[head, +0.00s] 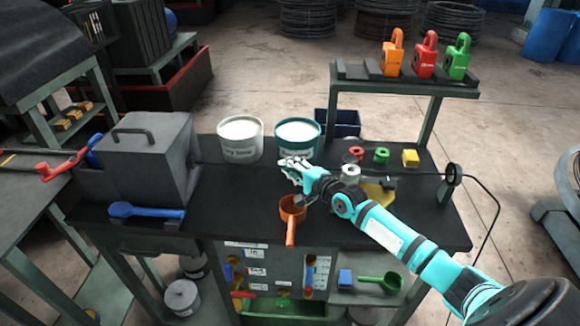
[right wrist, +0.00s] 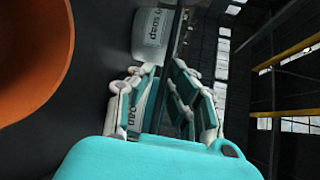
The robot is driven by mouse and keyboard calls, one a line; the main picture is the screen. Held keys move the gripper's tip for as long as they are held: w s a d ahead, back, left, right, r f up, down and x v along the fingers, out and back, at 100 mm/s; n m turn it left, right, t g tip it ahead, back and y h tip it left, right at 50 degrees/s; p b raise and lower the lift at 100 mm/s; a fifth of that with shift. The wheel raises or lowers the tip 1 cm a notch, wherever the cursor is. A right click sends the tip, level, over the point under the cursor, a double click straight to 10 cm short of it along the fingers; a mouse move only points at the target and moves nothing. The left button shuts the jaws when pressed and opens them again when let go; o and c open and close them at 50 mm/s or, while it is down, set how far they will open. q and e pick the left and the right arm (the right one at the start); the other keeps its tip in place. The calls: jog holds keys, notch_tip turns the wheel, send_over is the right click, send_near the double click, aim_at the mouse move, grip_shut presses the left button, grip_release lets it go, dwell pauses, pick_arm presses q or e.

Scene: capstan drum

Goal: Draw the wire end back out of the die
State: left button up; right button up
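My right gripper (head: 290,168) is over the dark bench, in front of the white and teal tubs. In the right wrist view its two fingers (right wrist: 165,95) stand apart, with no object visible between them. A thin black wire (head: 492,225) hangs in a loop at the bench's right end, by a round black fitting (head: 453,174). A yellow piece with a dark block (head: 378,192) is partly hidden behind my right arm. I cannot tell which part is the die or where the wire end lies. My left gripper is not in view.
An orange ladle (head: 292,208) lies just below the gripper. A white tub (head: 240,140), a teal tub (head: 297,138), and small red, green (head: 382,156) and yellow (head: 410,158) pieces stand behind. A grey box (head: 148,158) fills the left. Padlocks (head: 424,58) stand on the raised shelf.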

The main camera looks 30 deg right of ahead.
jog(key=o, duration=0.4)
jog(key=shift+a+f, duration=0.1)
jog(key=shift+a, duration=0.1)
jog(key=shift+c, duration=0.2)
jog(key=shift+w, duration=0.1)
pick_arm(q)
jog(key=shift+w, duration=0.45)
pick_arm(e)
jog(key=v, duration=1.2)
